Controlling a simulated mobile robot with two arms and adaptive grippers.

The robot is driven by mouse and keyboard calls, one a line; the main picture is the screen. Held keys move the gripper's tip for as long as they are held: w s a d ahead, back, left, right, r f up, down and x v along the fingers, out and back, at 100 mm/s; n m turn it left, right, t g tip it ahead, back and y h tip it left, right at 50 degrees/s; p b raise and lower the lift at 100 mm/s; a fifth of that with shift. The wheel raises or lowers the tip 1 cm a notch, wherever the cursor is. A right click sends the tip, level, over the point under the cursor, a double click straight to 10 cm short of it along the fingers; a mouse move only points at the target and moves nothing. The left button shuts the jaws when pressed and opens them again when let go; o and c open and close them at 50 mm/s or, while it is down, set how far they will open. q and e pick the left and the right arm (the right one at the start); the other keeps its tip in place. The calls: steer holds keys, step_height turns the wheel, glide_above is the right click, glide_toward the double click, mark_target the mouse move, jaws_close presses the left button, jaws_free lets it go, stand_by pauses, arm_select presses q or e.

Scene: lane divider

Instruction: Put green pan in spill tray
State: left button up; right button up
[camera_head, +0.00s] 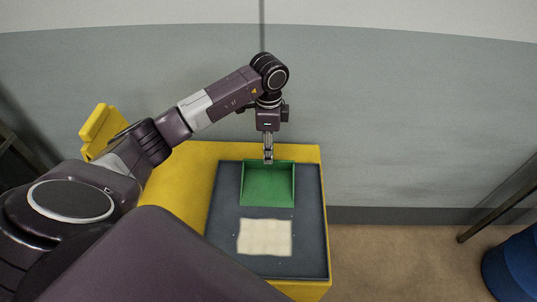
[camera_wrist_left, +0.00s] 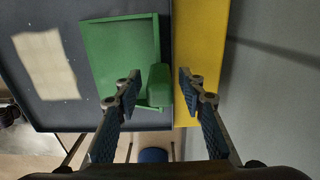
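The green pan (camera_head: 268,186) is a shallow open scoop with raised walls. It lies over the back part of the dark grey tray (camera_head: 224,225) in the head view, and also shows in the left wrist view (camera_wrist_left: 112,55). Its green handle block (camera_wrist_left: 160,83) is at its edge by the yellow surface. My left gripper (camera_head: 268,160) points down at the pan's back edge. In the left wrist view its fingers (camera_wrist_left: 158,82) are apart, one each side of the handle, with a gap visible. Contact cannot be told. My right gripper is not in view.
A cream rectangular patch (camera_head: 265,237) lies on the tray in front of the pan. The tray rests on a yellow cart top (camera_head: 185,165). A grey wall (camera_head: 400,120) stands close behind. A blue bin (camera_head: 512,268) is on the floor at right.

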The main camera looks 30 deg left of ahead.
arm_select(q)
step_height(320, 180, up, 9)
steer(key=shift+r+b, duration=0.15)
steer(key=shift+b, duration=0.5)
